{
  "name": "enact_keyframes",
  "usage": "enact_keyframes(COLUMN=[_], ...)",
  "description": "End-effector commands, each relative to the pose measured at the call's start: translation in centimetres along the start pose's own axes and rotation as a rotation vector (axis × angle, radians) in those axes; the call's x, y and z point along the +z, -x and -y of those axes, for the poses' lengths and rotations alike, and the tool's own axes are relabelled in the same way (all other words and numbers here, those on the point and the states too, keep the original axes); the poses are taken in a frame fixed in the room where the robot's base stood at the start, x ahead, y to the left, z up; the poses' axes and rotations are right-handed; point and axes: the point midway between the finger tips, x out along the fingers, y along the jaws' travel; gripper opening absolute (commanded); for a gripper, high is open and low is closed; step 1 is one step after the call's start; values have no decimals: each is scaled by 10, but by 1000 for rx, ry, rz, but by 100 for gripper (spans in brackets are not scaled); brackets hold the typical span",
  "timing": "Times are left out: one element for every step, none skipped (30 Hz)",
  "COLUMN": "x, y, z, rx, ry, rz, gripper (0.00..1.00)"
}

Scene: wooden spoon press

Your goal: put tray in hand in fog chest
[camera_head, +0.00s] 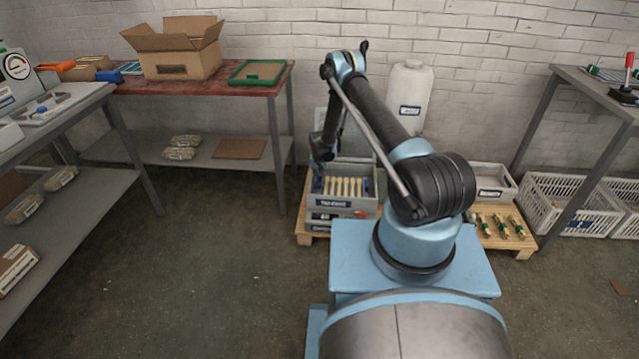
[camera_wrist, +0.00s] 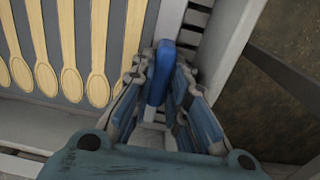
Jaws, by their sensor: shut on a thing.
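The tray (camera_wrist: 72,45) is a dark grey board with a row of pale wooden spoons and blue end handles (camera_wrist: 163,52). In the wrist view my gripper (camera_wrist: 158,72) has its fingers closed on one blue handle. In the head view the tray with its spoons (camera_head: 343,187) sits within the rim of a grey labelled chest (camera_head: 337,203), which I take as the fog chest. Whether the tray rests on its floor cannot be told. My gripper (camera_head: 322,171) is at the chest's left end, small and partly hidden.
The chest stands on a wooden pallet (camera_head: 304,239). A grey bin (camera_head: 492,186) and brass-coloured parts (camera_head: 500,226) are to the right, a white canister (camera_head: 411,90) behind. A red-topped table (camera_head: 215,86) with a cardboard box (camera_head: 178,55) is at the left. The floor left of the pallet is clear.

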Motion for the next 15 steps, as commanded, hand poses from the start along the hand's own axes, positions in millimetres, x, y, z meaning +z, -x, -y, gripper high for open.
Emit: enact_keyframes(x=[0,0,0,0,0,0,0,0,0,0,0,0,0,0,0], y=[0,0,0,0,0,-1,-2,-2,-1,-1,-1,-1,-1,-1,-1], z=[0,0,0,0,0,0,0,0,0,0,0,0,0,0,0], rx=[0,0,0,0,0,0,0,0,0,0,0,0,0,0,0], ry=[0,0,0,0,0,0,0,0,-1,-1,-1,-1,-1,-1,-1], rz=[0,0,0,0,0,0,0,0,0,0,0,0,0,0,0], gripper=[0,0,0,0,0,0,0,22,23,23,23,23,23,23,23])
